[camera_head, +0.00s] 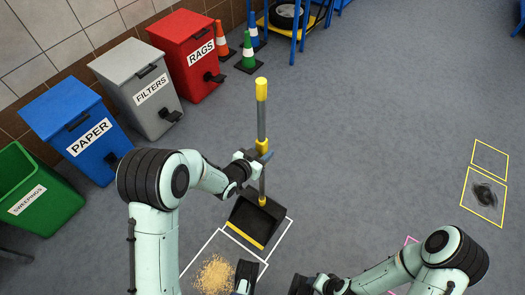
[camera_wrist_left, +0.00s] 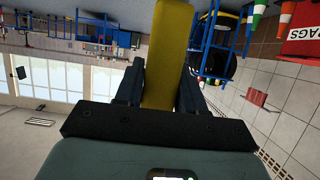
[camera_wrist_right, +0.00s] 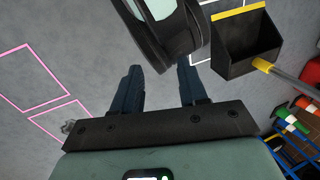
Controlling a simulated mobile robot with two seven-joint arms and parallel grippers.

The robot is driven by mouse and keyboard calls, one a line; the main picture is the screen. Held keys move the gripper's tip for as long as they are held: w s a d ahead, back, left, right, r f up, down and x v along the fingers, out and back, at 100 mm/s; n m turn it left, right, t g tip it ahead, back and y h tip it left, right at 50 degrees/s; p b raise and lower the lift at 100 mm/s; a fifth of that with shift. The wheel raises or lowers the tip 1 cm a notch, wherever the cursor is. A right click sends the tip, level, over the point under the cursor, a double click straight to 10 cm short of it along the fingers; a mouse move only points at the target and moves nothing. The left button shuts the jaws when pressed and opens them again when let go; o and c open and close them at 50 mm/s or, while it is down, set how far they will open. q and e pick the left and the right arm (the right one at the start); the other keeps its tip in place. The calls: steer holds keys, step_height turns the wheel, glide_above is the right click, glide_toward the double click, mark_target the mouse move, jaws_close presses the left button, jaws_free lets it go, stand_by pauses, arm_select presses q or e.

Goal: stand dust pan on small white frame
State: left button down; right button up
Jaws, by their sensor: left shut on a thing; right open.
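The dust pan (camera_head: 251,219) is black with a yellow lip and a long grey handle with yellow parts. It stands upright over the small white frame (camera_head: 282,236) on the floor, whose far side it hides. I cannot tell whether its base touches the floor. My left gripper (camera_head: 261,157) is shut on the handle's yellow grip, which shows between its fingers in the left wrist view (camera_wrist_left: 165,65). My right gripper (camera_wrist_right: 160,88) is open and empty. In the right wrist view the pan (camera_wrist_right: 236,42) is beyond it at the upper right.
A pile of sweepings (camera_head: 214,275) lies in the adjoining white outline. Green, blue, grey and red bins (camera_head: 190,50) line the wall at left. Traffic cones (camera_head: 248,52) stand at the back. Yellow frames (camera_head: 490,160) mark the floor at right. The floor between is clear.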

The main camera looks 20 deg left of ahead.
arm_select(q)
step_height(320, 180, down, 7)
steer(key=b, duration=0.3)
steer(key=shift+r+b, duration=0.1)
steer(key=shift+b, duration=0.3)
arm_select(e)
steer(key=w+d+f+t+h, duration=0.1)
steer(key=w+d+f+t, duration=0.15)
steer(key=w+f, duration=0.25)
arm_select(q)
steer(key=shift+f+b, duration=2)
steer(key=shift+f, duration=0.45)
arm_select(e)
steer(key=s+d+f+m+g, duration=0.1)
steer(key=s+d+f+g, duration=0.1)
steer(key=s+f, duration=0.4)
steer(key=shift+s+f+g, duration=0.15)
steer(key=shift+s+g, duration=0.25)
steer(key=shift+g, duration=0.35)
arm_select(q)
steer(key=shift+f+b, duration=0.65)
arm_select(e)
steer(key=shift+w+a+f, duration=0.1)
steer(key=shift+w+f, duration=0.05)
steer(key=shift+f, duration=0.35)
arm_select(q)
steer(key=c, duration=0.6)
jaws_free()
steer(key=shift+f, duration=0.1)
